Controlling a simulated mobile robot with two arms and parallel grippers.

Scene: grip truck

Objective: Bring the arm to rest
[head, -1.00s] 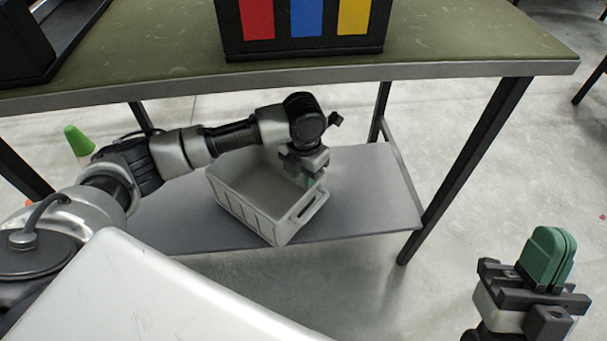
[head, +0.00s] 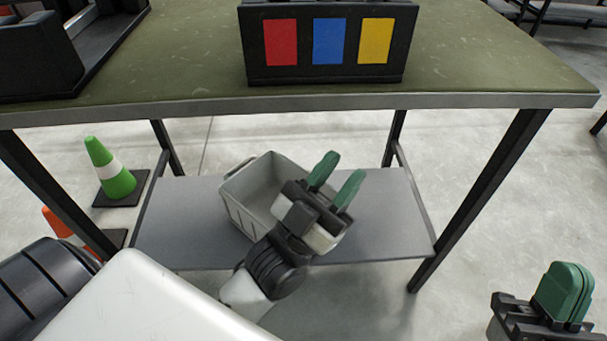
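My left gripper (head: 336,180) is in front of the table, over the lower shelf in the picture. Its two green fingers are spread apart with nothing between them. It hides the right part of a grey bin (head: 240,208) that sits on the lower shelf; I cannot tell how far apart they are. My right gripper (head: 565,288) is at the lower right, pointing up, with its green fingers together and nothing visible between them.
The table (head: 190,102) has a green top and a lower shelf (head: 180,225). A black box with red, blue and yellow panels (head: 347,40) and a black rack (head: 110,35) stand on top. A green cone (head: 112,175) and an orange cone (head: 62,228) stand left. Floor at right is clear.

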